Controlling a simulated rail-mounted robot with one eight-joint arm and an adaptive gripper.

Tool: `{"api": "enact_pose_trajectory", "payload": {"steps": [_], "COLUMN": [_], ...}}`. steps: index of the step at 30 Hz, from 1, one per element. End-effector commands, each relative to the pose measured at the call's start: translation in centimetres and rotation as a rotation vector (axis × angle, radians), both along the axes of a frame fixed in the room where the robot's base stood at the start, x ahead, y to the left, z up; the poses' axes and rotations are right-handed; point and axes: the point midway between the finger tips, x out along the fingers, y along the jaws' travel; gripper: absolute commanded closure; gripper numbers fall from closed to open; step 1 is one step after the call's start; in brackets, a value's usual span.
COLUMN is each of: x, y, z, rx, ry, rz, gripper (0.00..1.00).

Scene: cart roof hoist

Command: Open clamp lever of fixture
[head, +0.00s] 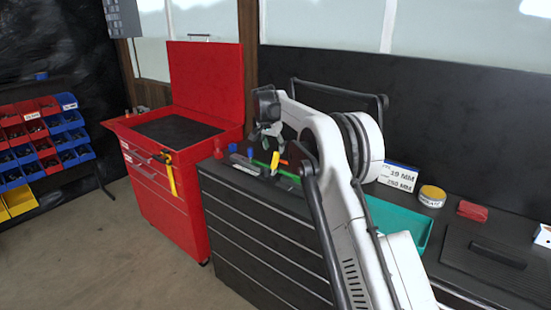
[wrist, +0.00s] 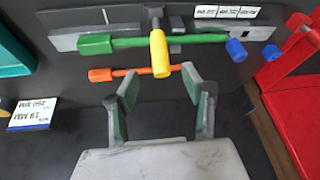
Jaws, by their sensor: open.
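The fixture shows in the wrist view as a grey metal bar (wrist: 75,40) on the dark bench top. It carries a green lever (wrist: 98,44), an upright yellow handle (wrist: 159,55) and a thin orange lever (wrist: 104,74); which one is the clamp lever I cannot tell. Blue ends (wrist: 236,50) sit to the right. In the head view the yellow handle (head: 275,162) stands below my gripper (head: 268,138). In the wrist view my gripper (wrist: 160,85) is open, its fingertips either side of the orange lever and just short of the yellow handle; contact is unclear.
A red tool cabinet (head: 165,200) with a raised lid stands left of the bench. A teal tray (head: 410,222), a size card (head: 398,177), a yellow tin (head: 432,196) and a red block (head: 472,211) lie to the right. A dark panel (head: 450,110) closes the bench back.

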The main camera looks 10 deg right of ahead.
Motion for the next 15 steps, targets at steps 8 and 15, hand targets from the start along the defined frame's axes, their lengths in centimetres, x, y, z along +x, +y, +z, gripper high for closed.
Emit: {"api": "enact_pose_trajectory", "payload": {"steps": [8,15], "x": [1.7,2.5], "y": [-1.0,-1.3], "z": [-4.5,-6.6], "rx": [0.000,0.001], "ry": [0.000,-0.001], "rz": [-0.001,0.000], "gripper": [0.56,0.56]}}
